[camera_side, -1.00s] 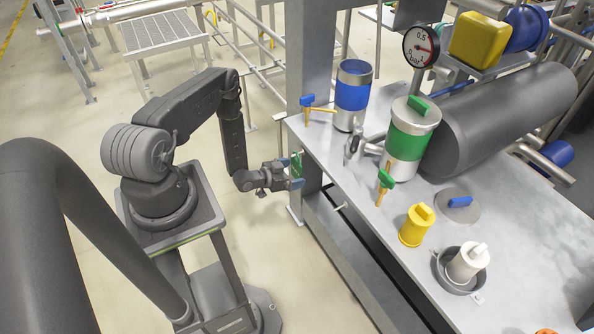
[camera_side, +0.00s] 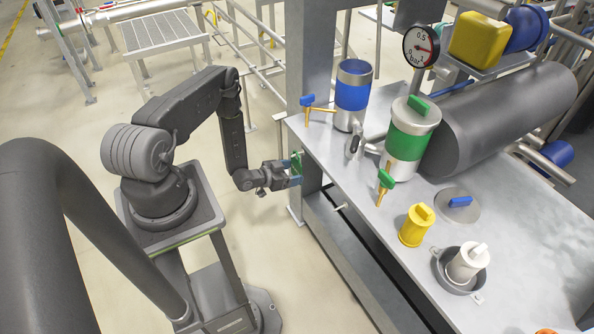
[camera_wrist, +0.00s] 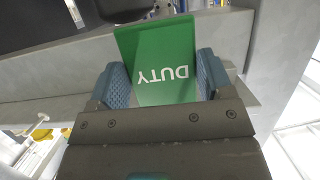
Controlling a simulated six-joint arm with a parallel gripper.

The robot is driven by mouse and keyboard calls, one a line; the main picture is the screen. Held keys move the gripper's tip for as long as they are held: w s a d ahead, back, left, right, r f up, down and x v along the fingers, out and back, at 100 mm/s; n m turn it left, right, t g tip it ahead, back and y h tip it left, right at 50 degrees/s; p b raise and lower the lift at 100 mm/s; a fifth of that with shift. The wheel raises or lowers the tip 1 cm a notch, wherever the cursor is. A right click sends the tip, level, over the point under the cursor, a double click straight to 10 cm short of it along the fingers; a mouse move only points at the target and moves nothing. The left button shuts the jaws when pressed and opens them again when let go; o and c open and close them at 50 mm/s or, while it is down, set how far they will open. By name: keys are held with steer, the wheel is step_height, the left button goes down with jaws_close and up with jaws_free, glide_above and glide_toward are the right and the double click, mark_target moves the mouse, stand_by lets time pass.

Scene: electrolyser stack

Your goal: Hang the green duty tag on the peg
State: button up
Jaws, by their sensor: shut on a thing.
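The green duty tag (camera_wrist: 158,65), with white DUTY lettering, is between my gripper's blue finger pads in the wrist view. In the side view, the tag (camera_side: 296,161) shows small and near edge-on. My gripper (camera_side: 293,173) is shut on the tag, just left of the bench's front edge and beside the grey post. A thin pale peg (camera_side: 340,206) sticks out from the bench front, to the right of and lower in the picture than the tag. The tag and the peg are apart.
The steel bench (camera_side: 330,150) carries a blue-banded canister (camera_side: 353,95), a green-banded canister (camera_side: 407,140), a green-handled valve (camera_side: 386,181) and a yellow cylinder (camera_side: 416,226). The grey post (camera_side: 311,60) stands close behind my gripper.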

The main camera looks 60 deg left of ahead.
steer(key=shift+r, duration=0.5)
steer(key=shift+s, duration=1.75)
steer(key=s, duration=0.3)
steer(key=shift+s, duration=0.25)
steer(key=shift+d, duration=0.1)
